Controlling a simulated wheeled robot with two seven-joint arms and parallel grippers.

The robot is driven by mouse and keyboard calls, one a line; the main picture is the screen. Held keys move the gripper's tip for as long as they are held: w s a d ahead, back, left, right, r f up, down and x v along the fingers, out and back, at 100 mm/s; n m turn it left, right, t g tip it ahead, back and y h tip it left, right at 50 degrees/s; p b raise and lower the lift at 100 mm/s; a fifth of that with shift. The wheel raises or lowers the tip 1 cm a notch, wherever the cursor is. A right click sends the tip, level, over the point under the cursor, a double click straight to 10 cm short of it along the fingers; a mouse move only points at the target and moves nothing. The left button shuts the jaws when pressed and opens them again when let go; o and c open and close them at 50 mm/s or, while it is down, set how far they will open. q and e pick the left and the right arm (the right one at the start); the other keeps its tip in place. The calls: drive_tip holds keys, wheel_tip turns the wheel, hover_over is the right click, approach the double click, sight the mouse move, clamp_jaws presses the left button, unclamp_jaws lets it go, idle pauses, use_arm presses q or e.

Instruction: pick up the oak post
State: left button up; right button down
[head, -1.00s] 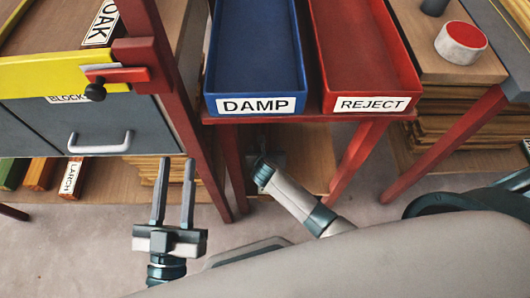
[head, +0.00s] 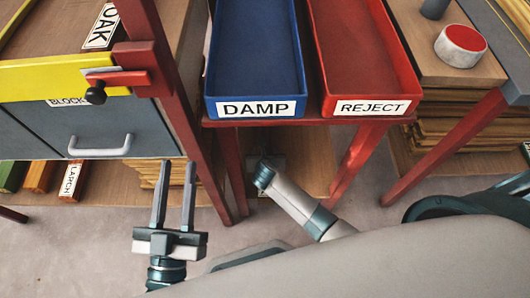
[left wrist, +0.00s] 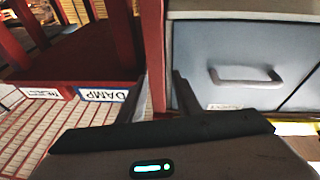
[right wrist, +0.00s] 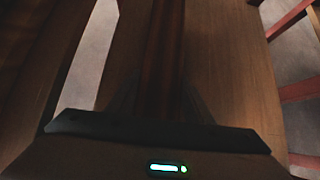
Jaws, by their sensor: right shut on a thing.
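A white label reading OAK (head: 101,25) shows at the upper left in the head view, on a piece I cannot make out fully. My right gripper (right wrist: 160,105) is dim in its wrist view and shut on a dark reddish-brown bar (right wrist: 166,45). I read no label on that bar, so I cannot tell if it is the oak post. In the head view my right arm reaches under the tray table, where its fingertips are hidden. My left gripper (head: 174,195) is open and empty in front of the grey drawer (head: 100,130); its fingers also show in the left wrist view (left wrist: 160,97).
A blue DAMP tray (head: 255,95) and a red REJECT tray (head: 365,90) stand on a red-legged table above my right arm. Posts, one labelled LARCH (head: 70,183), lie on a low shelf at left. A red-topped round thing (head: 461,45) stands at right.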

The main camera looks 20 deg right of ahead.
sight(266, 150)
drive_tip(key=shift+w+r, duration=0.1)
drive_tip(key=shift+r, duration=0.2)
